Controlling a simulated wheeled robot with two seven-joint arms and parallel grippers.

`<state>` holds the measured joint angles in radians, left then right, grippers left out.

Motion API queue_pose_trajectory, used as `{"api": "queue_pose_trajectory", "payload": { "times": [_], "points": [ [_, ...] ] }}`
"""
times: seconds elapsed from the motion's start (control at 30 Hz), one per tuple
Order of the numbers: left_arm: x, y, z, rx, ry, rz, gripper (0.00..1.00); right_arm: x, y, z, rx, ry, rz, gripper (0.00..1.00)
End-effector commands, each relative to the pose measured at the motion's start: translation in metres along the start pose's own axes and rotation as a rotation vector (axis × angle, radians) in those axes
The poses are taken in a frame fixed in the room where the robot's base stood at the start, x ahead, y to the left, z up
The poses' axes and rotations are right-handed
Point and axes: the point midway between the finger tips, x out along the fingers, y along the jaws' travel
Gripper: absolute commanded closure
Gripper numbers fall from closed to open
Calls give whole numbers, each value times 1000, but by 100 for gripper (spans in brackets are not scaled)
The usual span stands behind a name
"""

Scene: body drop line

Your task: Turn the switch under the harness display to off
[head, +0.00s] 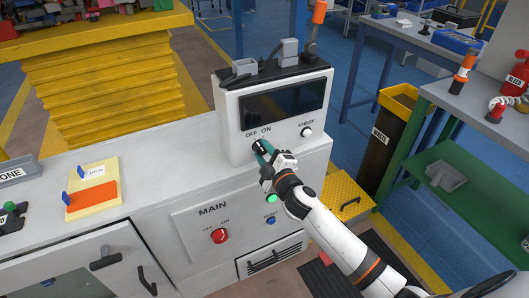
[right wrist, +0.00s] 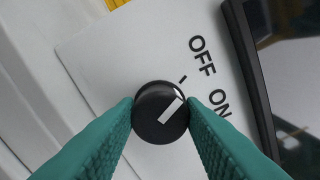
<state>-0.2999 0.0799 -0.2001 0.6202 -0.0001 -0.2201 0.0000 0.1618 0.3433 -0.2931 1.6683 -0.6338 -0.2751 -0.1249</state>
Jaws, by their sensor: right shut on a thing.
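The harness display (head: 282,105) is a dark screen in a white housing on the bench, with OFF, ON and CHECK printed below it. The switch under it is a black round knob (right wrist: 160,112) with a white pointer line. My right gripper (head: 260,148) is shut on this knob, and its teal fingers press on both sides of it in the right wrist view. The pointer slants up and right there, between the labels, nearer the OFF tick than ON but not quite in line with it. The ON tick is hidden by a finger. My left gripper is not in view.
A white CHECK button (head: 306,132) sits right of the knob. Below on the cabinet front are a red MAIN switch (head: 219,236), a blue button (head: 271,220) and a lit green button (head: 271,198). A yellow tray (head: 92,190) with an orange card lies left on the bench.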

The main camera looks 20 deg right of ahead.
Motion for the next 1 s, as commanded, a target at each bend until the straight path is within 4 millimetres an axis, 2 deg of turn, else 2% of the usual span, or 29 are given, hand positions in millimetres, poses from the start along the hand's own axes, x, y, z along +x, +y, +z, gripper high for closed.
{"api": "queue_pose_trajectory", "payload": {
  "times": [0.37, 0.4, 0.5, 0.83, 1.0],
  "points": [
    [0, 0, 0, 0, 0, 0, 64, 0, 0, 0, -10, -1, 1, 87],
    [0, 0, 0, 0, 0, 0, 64, 0, 0, 0, -10, 0, 1, 60],
    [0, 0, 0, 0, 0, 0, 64, 0, 0, 0, -9, 0, 1, 43],
    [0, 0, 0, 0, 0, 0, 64, -3, 1, 0, -6, 0, 1, 43],
    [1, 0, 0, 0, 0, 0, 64, -24, 2, -1, -6, 1, 3, 43]
  ]
}}
